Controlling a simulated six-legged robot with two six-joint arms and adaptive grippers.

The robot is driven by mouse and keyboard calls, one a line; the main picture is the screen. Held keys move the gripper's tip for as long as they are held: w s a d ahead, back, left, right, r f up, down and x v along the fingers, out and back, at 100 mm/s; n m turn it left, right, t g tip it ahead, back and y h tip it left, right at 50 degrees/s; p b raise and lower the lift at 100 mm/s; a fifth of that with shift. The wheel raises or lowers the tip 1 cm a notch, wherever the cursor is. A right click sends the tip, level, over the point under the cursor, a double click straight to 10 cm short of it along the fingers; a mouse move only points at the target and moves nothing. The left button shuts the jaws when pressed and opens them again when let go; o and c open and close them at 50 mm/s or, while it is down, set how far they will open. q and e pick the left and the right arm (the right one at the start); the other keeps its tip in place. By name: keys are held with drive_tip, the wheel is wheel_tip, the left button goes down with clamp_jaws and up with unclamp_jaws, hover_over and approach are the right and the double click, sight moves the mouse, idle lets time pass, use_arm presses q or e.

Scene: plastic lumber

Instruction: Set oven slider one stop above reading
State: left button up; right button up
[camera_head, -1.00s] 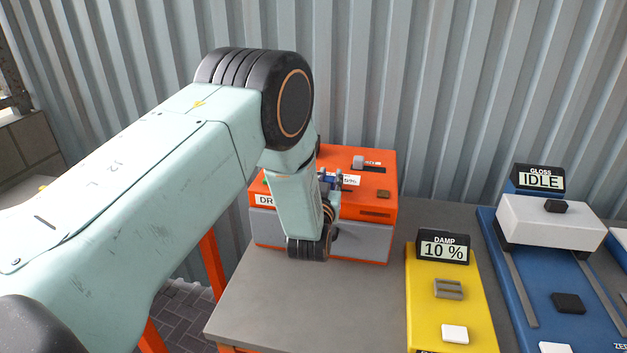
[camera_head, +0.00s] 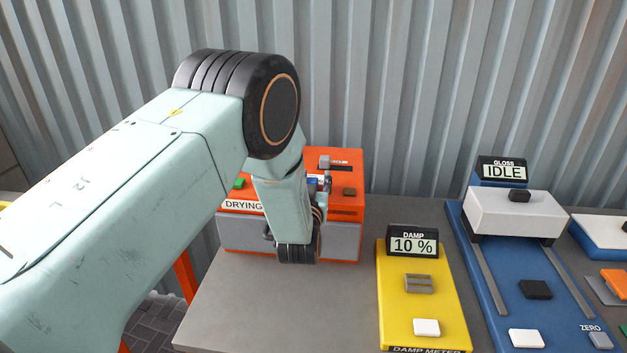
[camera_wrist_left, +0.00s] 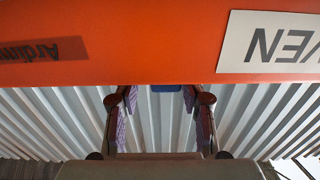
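The orange drying oven (camera_head: 345,212) stands at the back of the bench, partly hidden by my left arm. A "DRYING" label (camera_head: 242,205) is on its front; "VEN" shows upside down in the wrist view (camera_wrist_left: 270,42). A small blue piece (camera_head: 312,182) on the oven top is mostly covered; I cannot tell whether it is the slider's knob. My left gripper (camera_wrist_left: 162,100) is open over the oven, its two fingers apart with a blue patch (camera_wrist_left: 166,88) between their tips. The slider's scale and reading are hidden or too small to read. My right gripper is out of view.
A grey knob (camera_head: 325,161), a brown button (camera_head: 349,192) and a green button (camera_head: 238,183) are on the oven. The yellow damp meter (camera_head: 395,310), reading 10 %, and the blue gloss unit (camera_head: 505,290), reading IDLE, stand to the right. The front-left bench (camera_head: 270,310) is clear.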

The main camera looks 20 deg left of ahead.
use_arm(q)
drive_tip(key=shift+o, duration=0.4)
drive_tip(key=shift+s, duration=0.15)
drive_tip(key=shift+s, duration=0.15)
drive_tip(key=v, duration=1.1)
drive_tip(key=shift+s+d, duration=0.15)
drive_tip(key=shift+s, duration=0.05)
drive_tip(key=shift+s, duration=0.1)
drive_tip(key=shift+f, duration=0.1)
